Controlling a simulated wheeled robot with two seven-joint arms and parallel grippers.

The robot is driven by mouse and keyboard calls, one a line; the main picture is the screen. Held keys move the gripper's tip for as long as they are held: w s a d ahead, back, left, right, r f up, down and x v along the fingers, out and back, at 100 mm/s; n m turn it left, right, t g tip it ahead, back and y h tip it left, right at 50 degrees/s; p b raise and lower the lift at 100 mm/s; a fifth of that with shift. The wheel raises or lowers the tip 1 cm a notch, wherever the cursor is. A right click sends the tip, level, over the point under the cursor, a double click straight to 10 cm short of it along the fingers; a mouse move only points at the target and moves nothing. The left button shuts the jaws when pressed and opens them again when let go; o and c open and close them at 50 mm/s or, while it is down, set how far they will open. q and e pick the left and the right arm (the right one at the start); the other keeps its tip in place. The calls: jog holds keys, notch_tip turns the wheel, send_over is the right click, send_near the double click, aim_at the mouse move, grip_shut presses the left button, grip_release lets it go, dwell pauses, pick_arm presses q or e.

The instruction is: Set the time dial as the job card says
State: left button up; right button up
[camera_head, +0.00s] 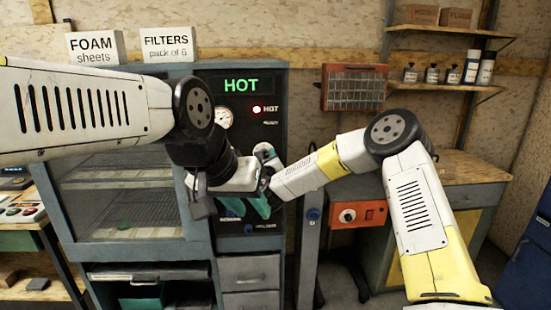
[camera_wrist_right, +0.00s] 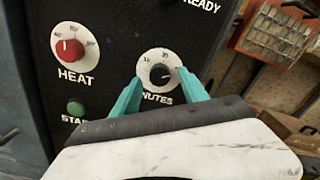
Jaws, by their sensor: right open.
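The time dial (camera_wrist_right: 159,73), a black knob on a white numbered disc, is on a dark panel in the right wrist view. The label under it is partly covered and reads "NUTES". My right gripper (camera_wrist_right: 160,79) is open, with one teal finger at each side of the dial's lower half. I cannot tell whether the fingers touch the knob. In the head view the grippers and arms hide the dial. My left gripper (camera_head: 265,205) is low in front of the panel, with teal fingers partly overlapped; its opening is unclear. I cannot make out a job card.
A red heat dial (camera_wrist_right: 68,48) and a green start button (camera_wrist_right: 76,108) are left of the time dial. The oven panel has a green "HOT" display (camera_head: 241,85), a lit red lamp (camera_head: 257,109) and a gauge (camera_head: 223,118). A workbench (camera_head: 470,168) stands at right.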

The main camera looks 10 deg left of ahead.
jog(key=shift+x, duration=0.8)
grip_shut()
